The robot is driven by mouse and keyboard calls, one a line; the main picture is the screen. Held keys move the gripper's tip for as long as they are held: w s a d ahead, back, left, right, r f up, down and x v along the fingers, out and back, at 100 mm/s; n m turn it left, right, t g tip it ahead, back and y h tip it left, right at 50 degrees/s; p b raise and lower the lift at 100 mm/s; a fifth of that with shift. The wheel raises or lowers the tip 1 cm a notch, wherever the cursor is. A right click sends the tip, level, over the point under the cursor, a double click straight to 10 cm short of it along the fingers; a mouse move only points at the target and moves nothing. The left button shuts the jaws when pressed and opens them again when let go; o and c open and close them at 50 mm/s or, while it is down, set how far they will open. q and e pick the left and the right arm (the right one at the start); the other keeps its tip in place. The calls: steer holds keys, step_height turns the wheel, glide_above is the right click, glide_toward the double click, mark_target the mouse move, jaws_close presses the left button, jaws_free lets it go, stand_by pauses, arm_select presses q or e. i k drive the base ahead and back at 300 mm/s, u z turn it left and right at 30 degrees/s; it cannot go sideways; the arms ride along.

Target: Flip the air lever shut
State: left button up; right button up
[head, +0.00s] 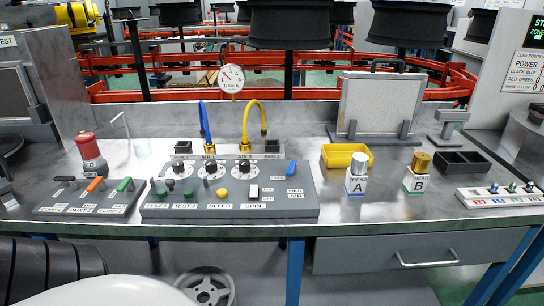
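The air lever (291,168) is a small blue handle at the right end of the grey control panel (230,211). It stands upright from the panel, above labels that look like SHUT and AIR (295,194). The lever is small here, and I cannot tell for sure which position it is in. Neither of my grippers is in this view, and nothing touches the lever.
Blue (206,125) and yellow (247,122) hoses rise behind. Right of the panel stand a yellow bin (345,155) and bottles A (357,182) and B (416,181).

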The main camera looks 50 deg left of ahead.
mark_target(291, 168)
steer(key=k, duration=0.45)
steer(key=u, duration=1.1)
